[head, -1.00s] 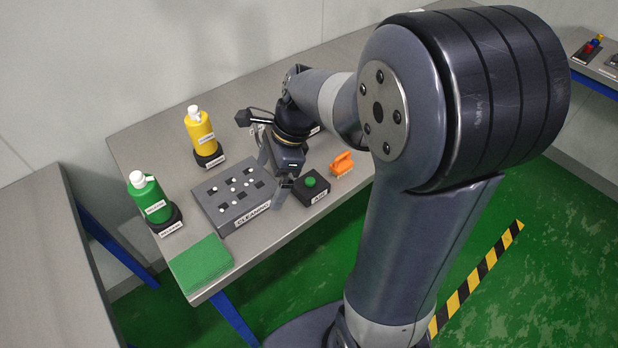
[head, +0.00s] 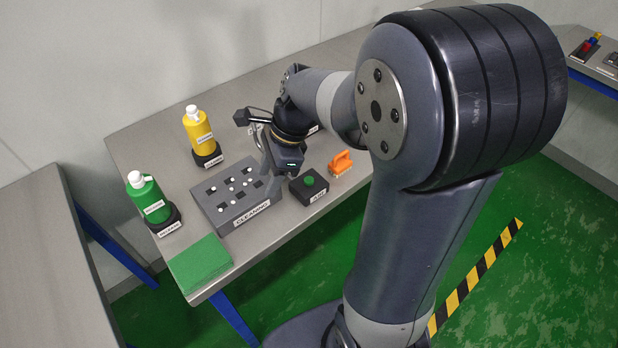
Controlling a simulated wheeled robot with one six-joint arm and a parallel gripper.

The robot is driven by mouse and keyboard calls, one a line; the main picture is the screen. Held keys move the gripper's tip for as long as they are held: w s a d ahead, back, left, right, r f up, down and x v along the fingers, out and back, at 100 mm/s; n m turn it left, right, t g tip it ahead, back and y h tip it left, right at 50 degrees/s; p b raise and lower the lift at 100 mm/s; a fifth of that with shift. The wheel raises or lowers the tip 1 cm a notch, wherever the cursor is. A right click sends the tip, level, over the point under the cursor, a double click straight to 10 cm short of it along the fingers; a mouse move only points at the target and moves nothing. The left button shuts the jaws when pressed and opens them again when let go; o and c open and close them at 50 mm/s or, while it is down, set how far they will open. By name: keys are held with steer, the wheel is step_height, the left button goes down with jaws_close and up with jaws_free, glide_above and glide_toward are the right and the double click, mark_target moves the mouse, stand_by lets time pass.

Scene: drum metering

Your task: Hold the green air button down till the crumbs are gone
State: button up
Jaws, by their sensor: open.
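The green air button (head: 310,181) sits on top of a small black box (head: 316,194) labelled AIR, and nothing touches it. Left of it is a dark grey block (head: 238,215) with a CLEANING label and a grid of square pockets. Several white crumbs (head: 236,180) lie on this block. My gripper (head: 270,177) is open and empty, pointing down over the right end of the block, left of the button. It hides part of the block's right end.
An orange brush (head: 341,163) stands right of the button box. A yellow bottle (head: 198,130) and a green bottle (head: 146,190) stand at the left on dark bases. A green pad (head: 200,264) lies at the table's front left corner.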

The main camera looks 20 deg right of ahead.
jaws_close()
stand_by(0.8)
